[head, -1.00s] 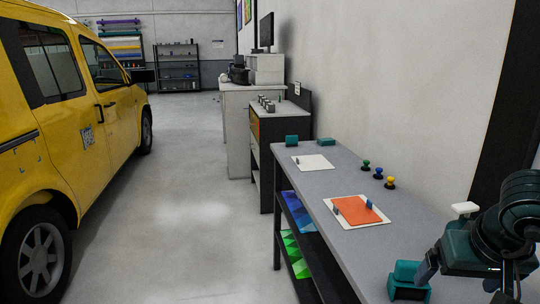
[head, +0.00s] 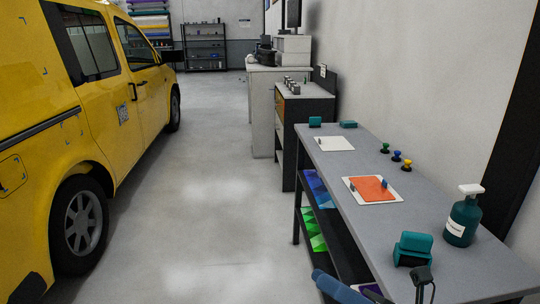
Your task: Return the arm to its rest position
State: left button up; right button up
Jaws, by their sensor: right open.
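My right gripper (head: 421,281) shows only in part at the bottom edge of the head view, as dark finger parts in front of the bench. It is open, and I see nothing held in it. The rest of my right arm is mostly cut off by the frame. A teal block-like holder (head: 413,249) stands on the bench just beyond the gripper. A dark green bottle with a white pump top (head: 462,220) stands upright to its right. My left gripper is out of view.
The grey workbench (head: 340,175) runs along the wall. It carries an orange sheet on a white one (head: 370,189), a white sheet (head: 334,143), teal blocks and small coloured knobs (head: 396,156). A yellow van (head: 95,110) stands left. The floor between (head: 215,200) is clear.

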jog(key=w+d+f+m+t+h, duration=0.15)
jog(key=f+m+t+h, duration=0.3)
jog(key=m, duration=0.55)
jog(key=w+d+f+m+t+h, duration=0.1)
jog(key=d+f+m+t+h, duration=0.2)
jog(key=f+m+h, duration=0.55)
jog(key=s+f+m+g+h, duration=0.1)
jog(key=s+f+m+g, duration=0.2)
jog(key=s+f+m, duration=0.2)
jog(key=s+f+m+g+h+p, duration=0.1)
jog(key=s+f+m+g, duration=0.3)
jog(key=f+m, duration=0.5)
jog(key=s+m, duration=0.1)
jog(key=m, duration=0.2)
jog(key=shift+s+f+h, duration=0.15)
jog(key=shift+f+h, duration=0.15)
jog(key=shift+f, duration=0.1)
